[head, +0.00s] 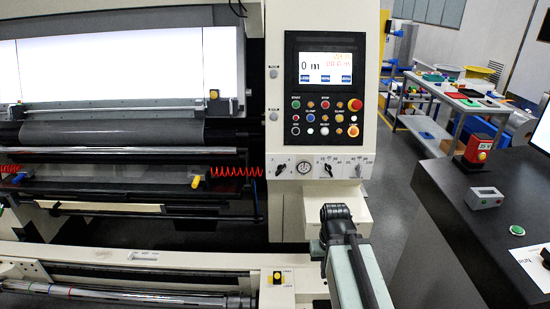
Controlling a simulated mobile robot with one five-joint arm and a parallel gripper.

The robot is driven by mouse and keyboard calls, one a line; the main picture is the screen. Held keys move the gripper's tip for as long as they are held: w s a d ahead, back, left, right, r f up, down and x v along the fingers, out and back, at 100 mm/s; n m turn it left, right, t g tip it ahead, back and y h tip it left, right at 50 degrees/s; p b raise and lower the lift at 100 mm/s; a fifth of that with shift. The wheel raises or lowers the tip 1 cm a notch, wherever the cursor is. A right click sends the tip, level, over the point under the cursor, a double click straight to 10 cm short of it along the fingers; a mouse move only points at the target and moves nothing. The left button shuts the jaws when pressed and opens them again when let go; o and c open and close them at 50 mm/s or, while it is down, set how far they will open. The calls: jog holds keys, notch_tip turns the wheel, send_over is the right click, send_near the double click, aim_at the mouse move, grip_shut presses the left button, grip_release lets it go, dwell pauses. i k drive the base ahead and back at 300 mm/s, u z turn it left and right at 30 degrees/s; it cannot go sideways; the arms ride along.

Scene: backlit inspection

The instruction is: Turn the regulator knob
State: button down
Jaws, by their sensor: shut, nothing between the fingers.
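A light panel strip below the control box carries a round gauge (303,168) with knobs beside it. A black knob (281,168) is left of the gauge. Another dark knob (328,168) with a printed scale is right of it, and a grey knob (357,170) is farther right. I cannot tell which is the regulator knob; no label is readable. My gripper (335,212) is at the end of my arm, in front of and below the strip, apart from the knobs. It is shut and empty; its fingertips are hard to make out.
Above the strip are a screen (325,67) and several coloured buttons. A lit white panel (115,65) and rollers fill the left. A dark desk (440,225) with a red device (478,150) stands at right. Grey floor shows between machine and desk.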

aim_at(280, 167)
jog(key=i, duration=0.9)
jog(key=z, duration=0.05)
